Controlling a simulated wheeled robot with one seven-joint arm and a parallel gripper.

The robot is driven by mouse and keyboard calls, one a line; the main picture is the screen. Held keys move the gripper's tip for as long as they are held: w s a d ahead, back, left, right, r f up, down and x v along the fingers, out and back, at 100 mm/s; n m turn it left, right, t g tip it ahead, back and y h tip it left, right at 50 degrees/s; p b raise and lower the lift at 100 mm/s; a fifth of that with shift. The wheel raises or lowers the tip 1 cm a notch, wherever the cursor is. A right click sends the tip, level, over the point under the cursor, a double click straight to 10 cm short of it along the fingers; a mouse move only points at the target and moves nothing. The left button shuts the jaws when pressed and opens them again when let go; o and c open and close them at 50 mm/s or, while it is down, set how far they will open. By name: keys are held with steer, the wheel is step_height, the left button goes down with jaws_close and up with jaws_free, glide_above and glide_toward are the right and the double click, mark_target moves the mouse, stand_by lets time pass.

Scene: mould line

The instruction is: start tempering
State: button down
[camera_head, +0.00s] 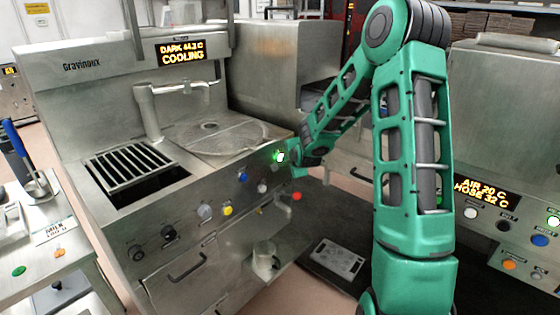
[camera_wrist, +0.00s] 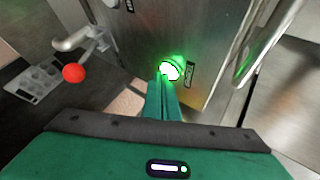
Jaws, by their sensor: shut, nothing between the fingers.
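The tempering machine (camera_head: 85,85) stands on the left, and its display (camera_head: 181,52) reads "DARK 44.2 C COOLING". A round button (camera_head: 280,156) at the right end of its front panel glows green. The same lit button (camera_wrist: 169,70) shows in the wrist view beside a small label. My gripper (camera_wrist: 164,80) is shut and empty. Its fingertips are right at the lower edge of the lit button; I cannot tell whether they touch it. In the head view my gripper is mostly hidden behind my green arm near the panel's right end.
Blue (camera_head: 243,175), yellow (camera_head: 228,210) and grey (camera_head: 205,210) controls sit along the panel. A red ball knob (camera_wrist: 73,73) is near my gripper. A jug (camera_head: 265,260) stands below. Another machine's display (camera_head: 482,191) reads "AIR 20 C, HOSE 32 C" at right.

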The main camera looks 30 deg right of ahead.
steer(key=shift+s+d, duration=0.1)
steer(key=shift+s, duration=0.1)
steer(key=s, duration=0.1)
steer(key=s+d, duration=0.1)
steer(key=s, duration=0.1)
steer(key=s+d, duration=0.1)
steer(key=s, duration=0.1)
steer(key=shift+s, duration=0.25)
stand_by(0.3)
stand_by(0.4)
steer(key=s+a+r+n+g+y, duration=0.1)
steer(key=s+a+r+n+g, duration=0.1)
steer(key=s, duration=1.2)
steer(key=s+a+r+n+g+y, duration=0.1)
steer(key=s+a+r+n+g, duration=0.2)
steer(key=s, duration=1.2)
steer(key=s+a+r+n+g+y, duration=0.1)
steer(key=s+a+r+n+g, duration=0.2)
steer(key=s, duration=1.1)
steer(key=n+g, duration=0.3)
steer(key=n, duration=0.2)
steer(key=shift+s+r, duration=0.2)
steer(key=shift+r, duration=0.2)
